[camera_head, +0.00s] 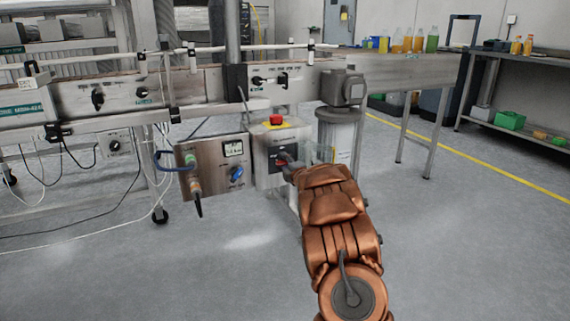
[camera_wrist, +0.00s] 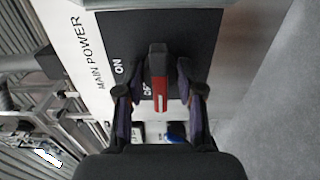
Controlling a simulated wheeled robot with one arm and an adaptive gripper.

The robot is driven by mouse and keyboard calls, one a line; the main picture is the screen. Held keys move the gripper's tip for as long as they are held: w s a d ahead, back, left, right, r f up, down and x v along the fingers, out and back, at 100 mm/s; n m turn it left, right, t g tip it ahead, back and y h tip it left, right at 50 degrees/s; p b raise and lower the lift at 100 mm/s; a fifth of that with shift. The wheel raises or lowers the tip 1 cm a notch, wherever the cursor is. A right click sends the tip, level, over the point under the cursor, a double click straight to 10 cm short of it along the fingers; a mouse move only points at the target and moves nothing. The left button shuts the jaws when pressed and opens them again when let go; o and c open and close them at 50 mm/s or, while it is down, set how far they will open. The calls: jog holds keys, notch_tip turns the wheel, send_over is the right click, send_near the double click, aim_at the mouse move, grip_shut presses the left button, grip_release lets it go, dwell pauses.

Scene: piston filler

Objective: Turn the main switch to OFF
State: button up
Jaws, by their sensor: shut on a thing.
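In the head view my gripper (camera_head: 290,164) reaches the front of the grey switch box (camera_head: 262,172) and hides most of the switch.
A red emergency button (camera_head: 276,120) on a yellow base tops the box. A control panel (camera_head: 213,167) with a gauge and blue knob stands close left. A conveyor (camera_head: 200,92) runs behind. A grey cylinder (camera_head: 338,135) stands behind right. Floor at the right is clear.

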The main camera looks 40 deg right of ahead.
jog(key=o, duration=1.2)
jog(key=shift+c, duration=0.2)
jog(key=v, duration=1.2)
